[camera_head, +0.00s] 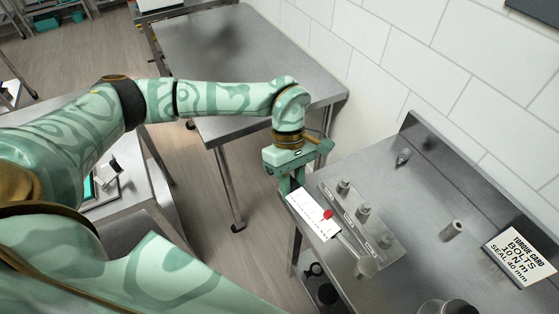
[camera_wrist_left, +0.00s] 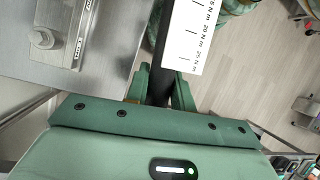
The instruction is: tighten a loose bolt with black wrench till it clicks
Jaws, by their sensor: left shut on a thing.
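The black wrench has a dark handle (camera_wrist_left: 160,80), a white scale plate marked in N m (camera_head: 313,214), a red pointer tip (camera_head: 328,214) and a steel shaft reaching to a round head (camera_head: 366,267). My left gripper (camera_head: 285,182) is shut on the handle; in the left wrist view its fingers (camera_wrist_left: 158,88) stand on both sides of it. The steel bolt plate (camera_head: 345,208) carries several bolts, among them one at the far end (camera_head: 343,186) and a middle one (camera_head: 363,211). The wrench head is at the plate's near end; whether it sits on a bolt is unclear. My right gripper is not in view.
The plate lies on a steel bench (camera_head: 425,195) with a raised back edge. A small metal part (camera_head: 403,157), a hollow cylinder (camera_head: 452,230), a round metal vessel (camera_head: 447,307) and a torque card (camera_head: 520,256) stand on it. Another steel table (camera_head: 240,50) is behind.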

